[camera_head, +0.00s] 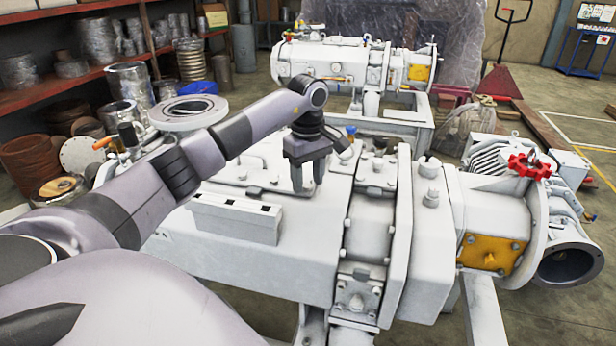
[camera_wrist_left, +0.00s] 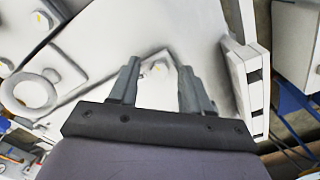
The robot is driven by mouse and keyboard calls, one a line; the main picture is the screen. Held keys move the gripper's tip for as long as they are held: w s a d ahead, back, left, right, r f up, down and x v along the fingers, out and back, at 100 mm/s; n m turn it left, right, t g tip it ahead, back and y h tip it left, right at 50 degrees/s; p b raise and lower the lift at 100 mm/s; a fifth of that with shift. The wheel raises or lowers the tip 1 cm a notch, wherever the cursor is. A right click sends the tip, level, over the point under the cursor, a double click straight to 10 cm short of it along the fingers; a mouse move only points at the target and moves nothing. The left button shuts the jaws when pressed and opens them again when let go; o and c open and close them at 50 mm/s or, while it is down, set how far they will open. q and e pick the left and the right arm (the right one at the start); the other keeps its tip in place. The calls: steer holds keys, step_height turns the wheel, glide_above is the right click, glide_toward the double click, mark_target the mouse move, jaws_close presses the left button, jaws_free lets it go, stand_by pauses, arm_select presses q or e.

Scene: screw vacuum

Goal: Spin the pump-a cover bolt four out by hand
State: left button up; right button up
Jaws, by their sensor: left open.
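The near white pump (camera_head: 320,255) fills the middle of the head view, with a flat cover plate (camera_head: 245,170) on its top. In the left wrist view, a small bolt head (camera_wrist_left: 156,67) with a yellowish mark sits near a corner of the cover plate (camera_wrist_left: 110,45). My left gripper (camera_head: 308,190) points down over the pump top. Its fingers are apart, and in the left wrist view (camera_wrist_left: 158,75) the bolt head shows in the gap between them, with nothing gripped. I cannot tell how high the fingertips are above it. My right gripper is not in view.
A white slotted block (camera_head: 235,217) stands on the pump close to the gripper and also shows in the left wrist view (camera_wrist_left: 246,85). A lifting ring (camera_wrist_left: 32,92) is at left there. A red valve wheel (camera_head: 530,166) is at right. A second pump (camera_head: 350,65) stands behind.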

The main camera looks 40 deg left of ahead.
arm_select(q)
jaws_close()
